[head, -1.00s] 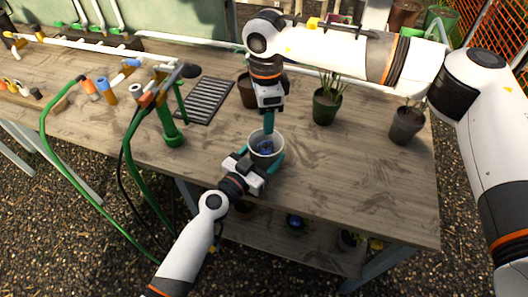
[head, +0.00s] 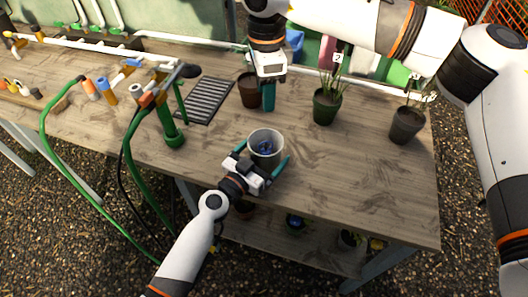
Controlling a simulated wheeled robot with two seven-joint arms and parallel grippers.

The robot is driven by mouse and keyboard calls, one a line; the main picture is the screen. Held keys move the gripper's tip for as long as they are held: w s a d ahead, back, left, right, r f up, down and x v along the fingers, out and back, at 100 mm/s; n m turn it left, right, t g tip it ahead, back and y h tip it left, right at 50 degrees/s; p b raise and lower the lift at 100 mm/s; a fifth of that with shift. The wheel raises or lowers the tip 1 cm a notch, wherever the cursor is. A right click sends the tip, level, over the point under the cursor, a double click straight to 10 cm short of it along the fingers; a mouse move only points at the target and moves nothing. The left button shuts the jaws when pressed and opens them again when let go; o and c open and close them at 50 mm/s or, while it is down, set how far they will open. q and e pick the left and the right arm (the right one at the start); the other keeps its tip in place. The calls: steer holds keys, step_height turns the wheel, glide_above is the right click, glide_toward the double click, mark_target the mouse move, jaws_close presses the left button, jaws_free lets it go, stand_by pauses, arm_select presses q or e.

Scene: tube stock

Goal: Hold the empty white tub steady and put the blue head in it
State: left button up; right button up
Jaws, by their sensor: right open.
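The white tub (head: 255,149) stands upright on the wooden bench, near its front edge. The blue head (head: 265,148) lies inside it, showing as a small blue shape at the bottom. My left gripper (head: 260,160) is open at the tub's near side, with one teal finger to each side of the tub. The right finger stands apart from the tub wall. My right gripper (head: 268,104) points down above the bench, behind and clear of the tub. Its fingers overlap from this angle, and nothing shows between them.
A brown pot (head: 249,91) stands beside my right gripper. A black slatted tray (head: 206,101) and a green stand (head: 171,134) with a hose are left. The bench right of the tub is clear.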

arm_select(q)
steer(key=v, duration=1.2)
